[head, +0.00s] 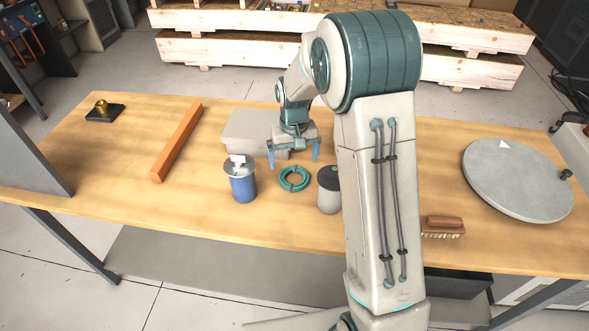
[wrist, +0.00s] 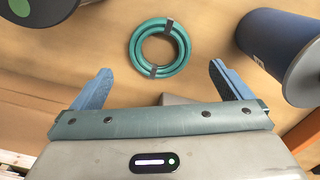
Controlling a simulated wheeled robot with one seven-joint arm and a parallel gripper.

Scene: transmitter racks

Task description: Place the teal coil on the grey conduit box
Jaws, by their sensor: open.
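The teal coil (head: 294,189) lies flat on the wooden table, with dark bands around it. In the wrist view the coil (wrist: 183,50) is in full sight, ahead of the fingertips. My gripper (head: 294,157) is open and empty above the table, on the far side of the coil and apart from it. In the wrist view the two blue fingers of my gripper (wrist: 160,72) are spread wide. The grey conduit box (head: 248,128) stands behind and left of my gripper, partly hidden by it. A small grey corner, probably the box (wrist: 177,99), shows between the fingers.
A blue canister (head: 243,188) stands left of the coil and a grey, dark-topped canister (head: 329,195) right of it, both close. An orange bar (head: 177,141) lies further left. A brush (head: 443,228) and a round grey disc (head: 517,180) are at the right.

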